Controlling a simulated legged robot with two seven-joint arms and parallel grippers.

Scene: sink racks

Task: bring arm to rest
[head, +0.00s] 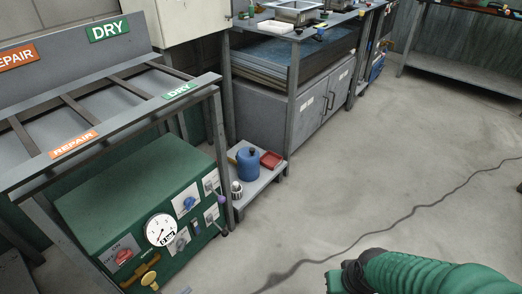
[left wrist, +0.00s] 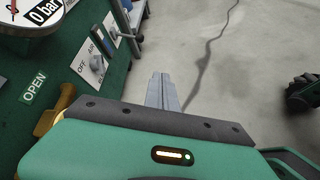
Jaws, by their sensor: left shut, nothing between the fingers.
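My left gripper (left wrist: 162,92) shows in the left wrist view as two grey fingers lying together, shut and empty. It points out over the bare concrete floor, to the right of the green gauge panel. In the head view only a small grey tip of it (head: 186,291) shows at the bottom edge, below the panel. The rest of the left arm is out of that view. A green ribbed part of my own body with a dark end is at the lower right of the head view; no gripper fingers show on it.
The green panel (head: 130,205) with gauge (head: 161,230), knobs and levers stands under the sloped DRY/REPAIR rack (head: 105,141) at left. A dark cable (head: 405,217) crosses the otherwise open floor.

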